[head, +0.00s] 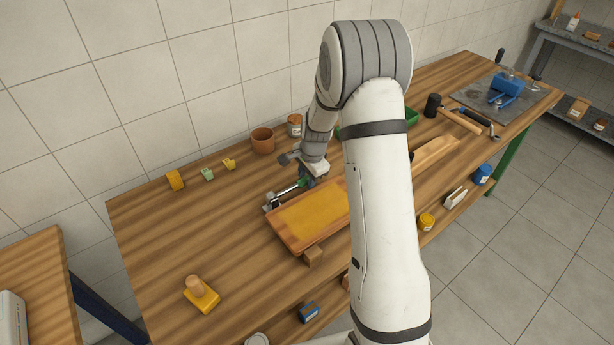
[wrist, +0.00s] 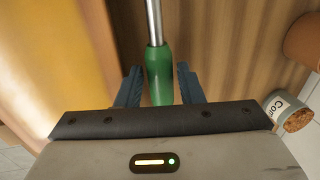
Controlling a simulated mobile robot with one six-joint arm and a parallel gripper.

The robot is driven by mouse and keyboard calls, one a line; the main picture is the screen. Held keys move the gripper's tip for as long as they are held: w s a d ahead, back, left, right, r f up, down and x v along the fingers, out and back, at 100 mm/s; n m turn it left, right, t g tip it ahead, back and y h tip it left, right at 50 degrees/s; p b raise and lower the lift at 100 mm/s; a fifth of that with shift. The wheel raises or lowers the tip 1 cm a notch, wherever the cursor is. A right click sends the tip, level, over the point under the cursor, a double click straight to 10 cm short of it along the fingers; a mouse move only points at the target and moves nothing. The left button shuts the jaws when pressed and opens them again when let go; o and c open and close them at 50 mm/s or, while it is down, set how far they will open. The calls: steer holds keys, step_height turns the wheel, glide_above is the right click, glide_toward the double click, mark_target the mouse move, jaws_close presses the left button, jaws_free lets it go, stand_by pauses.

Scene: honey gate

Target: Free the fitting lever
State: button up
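The fitting lever has a green handle (wrist: 158,72) and a metal rod (wrist: 154,22). In the head view, the lever's rod (head: 288,191) runs along the left end of a wooden tray to a grey metal fitting (head: 272,203). My gripper (wrist: 159,78) is open, with one blue-grey finger on each side of the green handle. A small gap shows between the handle and each finger. In the head view, my gripper (head: 306,178) is at the handle end of the lever, and my arm hides part of the tray.
The wooden tray (head: 287,236) holds a yellow, honey-like layer and rests on a wooden block (head: 313,256). A terracotta pot (head: 262,140) and a cork-topped jar (wrist: 290,112) stand behind the lever. The bench's left part is mostly clear.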

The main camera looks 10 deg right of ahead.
jaws_close()
